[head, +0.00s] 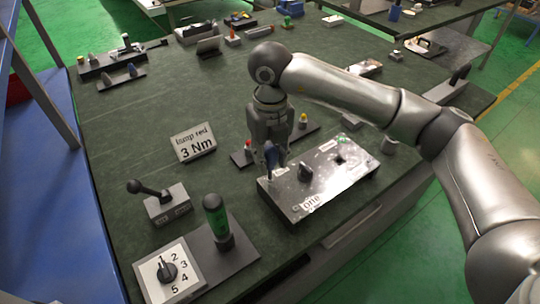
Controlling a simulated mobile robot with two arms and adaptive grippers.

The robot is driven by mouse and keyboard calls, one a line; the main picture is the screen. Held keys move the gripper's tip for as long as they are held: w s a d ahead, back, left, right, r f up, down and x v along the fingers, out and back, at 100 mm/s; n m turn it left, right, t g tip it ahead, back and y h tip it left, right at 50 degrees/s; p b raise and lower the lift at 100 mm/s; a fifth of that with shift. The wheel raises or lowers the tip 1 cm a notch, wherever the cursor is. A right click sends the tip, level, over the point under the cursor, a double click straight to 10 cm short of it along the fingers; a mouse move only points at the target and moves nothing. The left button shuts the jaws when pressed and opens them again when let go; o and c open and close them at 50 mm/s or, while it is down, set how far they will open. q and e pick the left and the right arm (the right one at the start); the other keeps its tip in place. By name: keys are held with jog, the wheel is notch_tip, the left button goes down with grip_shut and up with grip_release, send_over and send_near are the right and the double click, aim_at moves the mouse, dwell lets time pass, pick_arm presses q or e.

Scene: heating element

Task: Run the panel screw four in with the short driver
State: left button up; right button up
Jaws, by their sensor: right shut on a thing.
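The metal panel (335,183) lies near the front edge of the table, with a label reading "one" at its front corner. A dark knob (305,172) and a dark square opening (340,160) show on its top. Screw four cannot be made out; the panel screws are too small to tell apart. My left gripper is not in view.
A lever box (167,203), a green-handled tool on a stand (217,220) and a numbered dial (168,271) stand front left. The table's middle left is clear.

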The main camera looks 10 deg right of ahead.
jog(key=shift+r, duration=0.15)
jog(key=shift+n+b, duration=0.85)
jog(key=shift+n, duration=0.35)
jog(key=shift+n+b, duration=0.35)
jog(key=shift+n, duration=0.45)
jog(key=shift+n+b, duration=0.45)
jog(key=shift+n, duration=0.15)
jog(key=shift+n+b, duration=0.4)
jog(key=shift+n, duration=1)
